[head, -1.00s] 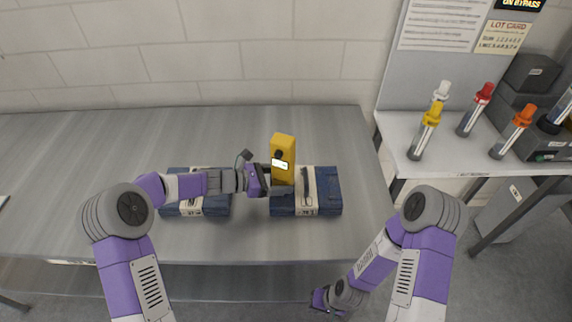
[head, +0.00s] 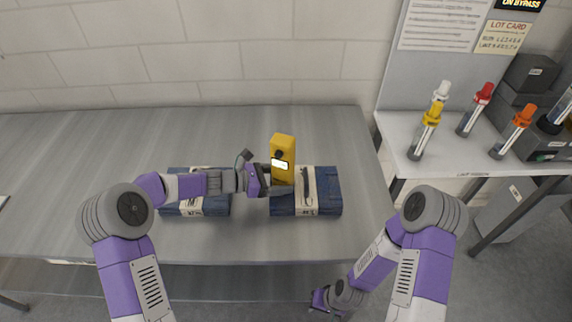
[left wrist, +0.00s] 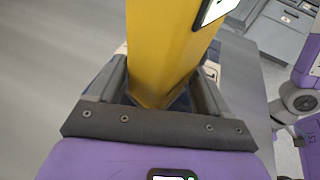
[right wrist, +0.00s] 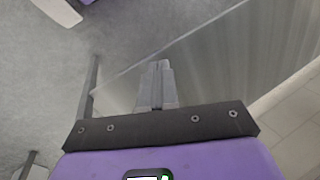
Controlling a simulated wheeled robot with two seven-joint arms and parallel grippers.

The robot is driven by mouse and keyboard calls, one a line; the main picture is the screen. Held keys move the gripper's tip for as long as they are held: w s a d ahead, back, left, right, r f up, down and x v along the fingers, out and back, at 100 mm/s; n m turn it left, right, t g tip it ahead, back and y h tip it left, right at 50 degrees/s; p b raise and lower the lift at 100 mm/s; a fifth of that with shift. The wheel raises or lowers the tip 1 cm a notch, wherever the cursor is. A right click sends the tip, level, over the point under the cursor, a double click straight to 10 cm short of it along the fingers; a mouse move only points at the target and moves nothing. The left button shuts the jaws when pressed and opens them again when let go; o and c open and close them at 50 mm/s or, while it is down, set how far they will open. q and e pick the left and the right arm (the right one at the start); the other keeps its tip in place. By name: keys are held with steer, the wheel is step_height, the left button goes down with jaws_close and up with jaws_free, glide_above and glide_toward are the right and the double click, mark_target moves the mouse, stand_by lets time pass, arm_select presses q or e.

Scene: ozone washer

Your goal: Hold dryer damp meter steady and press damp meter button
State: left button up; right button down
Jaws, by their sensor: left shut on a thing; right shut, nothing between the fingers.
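The yellow damp meter (head: 283,150) stands upright at the bundle of folded dark blue cloth on the right. Its front has a dark round spot and a lit white display. My left gripper (head: 277,189) is shut on its lower part; in the left wrist view the yellow body (left wrist: 165,50) sits between the two fingers. The meter's base is partly hidden by the gripper. My right gripper (head: 325,300) is low, in front of the table's front edge and away from the meter. In the right wrist view its fingers (right wrist: 157,85) are together and empty.
The folded blue bundle (head: 325,190) and another bundle (head: 195,211) lie on the grey table (head: 100,150). A side table (head: 395,145) at the right holds several capped tubes, including a yellow one (head: 425,132), and dark boxes. The table's left and back are clear.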

mark_target(278, 154)
stand_by(0.8)
steer(key=w+a+r+n+t+y, duration=0.3)
steer(key=a+r+n+t+y, duration=0.15)
steer(key=a+r, duration=1.7)
steer(key=w+d+r+m+t+h, duration=0.1)
steer(key=w+d+r+m+t, duration=0.1)
steer(key=w+r+t, duration=0.3)
steer(key=w+d+r+m+t+h, duration=0.1)
steer(key=w+d+r+t, duration=0.3)
steer(key=r, duration=0.9)
steer(key=shift+w+d+r+m+t, duration=0.25)
steer(key=shift+w+m+t, duration=0.2)
steer(key=shift+w+m, duration=0.45)
steer(key=w+d, duration=0.3)
steer(key=w, duration=0.5)
steer(key=shift+w+d, duration=0.2)
